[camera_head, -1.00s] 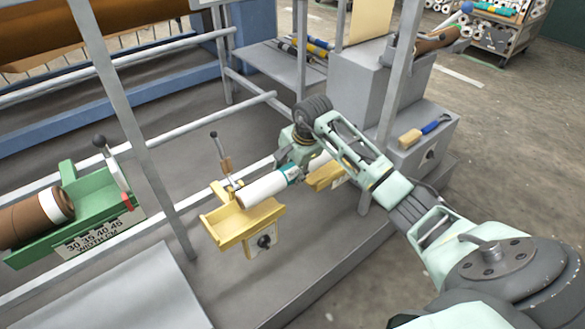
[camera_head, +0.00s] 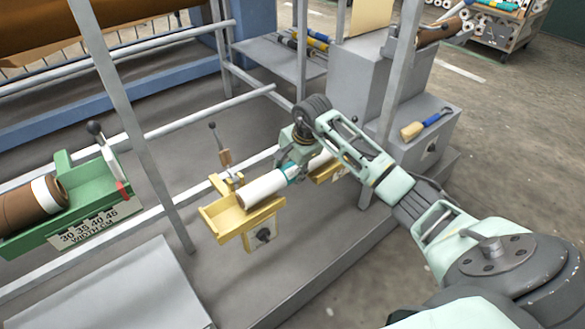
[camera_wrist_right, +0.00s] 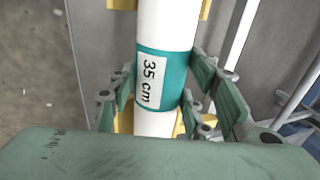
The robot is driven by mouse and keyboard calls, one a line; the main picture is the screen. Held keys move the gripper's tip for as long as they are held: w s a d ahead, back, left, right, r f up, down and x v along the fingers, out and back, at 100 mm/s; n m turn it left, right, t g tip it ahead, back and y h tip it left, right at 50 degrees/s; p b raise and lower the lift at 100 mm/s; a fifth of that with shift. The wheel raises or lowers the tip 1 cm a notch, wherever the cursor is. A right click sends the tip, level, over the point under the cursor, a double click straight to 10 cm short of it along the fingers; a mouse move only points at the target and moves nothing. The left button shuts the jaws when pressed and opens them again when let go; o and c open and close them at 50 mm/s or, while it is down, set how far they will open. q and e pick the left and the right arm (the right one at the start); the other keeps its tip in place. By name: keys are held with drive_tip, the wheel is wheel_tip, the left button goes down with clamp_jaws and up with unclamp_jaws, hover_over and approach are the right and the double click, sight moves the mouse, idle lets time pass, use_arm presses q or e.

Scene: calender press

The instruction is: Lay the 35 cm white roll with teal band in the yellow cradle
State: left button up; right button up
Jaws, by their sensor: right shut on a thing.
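My right gripper (camera_head: 291,166) is shut on the white roll (camera_head: 264,188) at its teal band (camera_head: 290,172). The right wrist view shows the band (camera_wrist_right: 176,77) with a "35 cm" label between the fingers. The roll lies nearly level, its free end over the near left trough of the yellow cradle (camera_head: 226,223). The cradle's other yellow part (camera_head: 321,176) shows behind the gripper under the roll's far end. I cannot tell whether the roll touches the cradle. My left gripper is out of view.
A green cradle (camera_head: 97,203) with a brown roll (camera_head: 28,208) stands at left. A grey upright post (camera_head: 142,130) rises between the two cradles. A lever with a dark knob (camera_head: 213,126) stands behind the yellow cradle. A brush (camera_head: 425,125) lies on the grey box at right.

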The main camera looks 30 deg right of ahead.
drive_tip(key=shift+f, duration=0.3)
drive_tip(key=o, duration=1.5)
drive_tip(key=shift+c, duration=0.2)
drive_tip(key=shift+o, duration=1)
drive_tip(key=shift+f, duration=0.1)
drive_tip(key=v, duration=1.2)
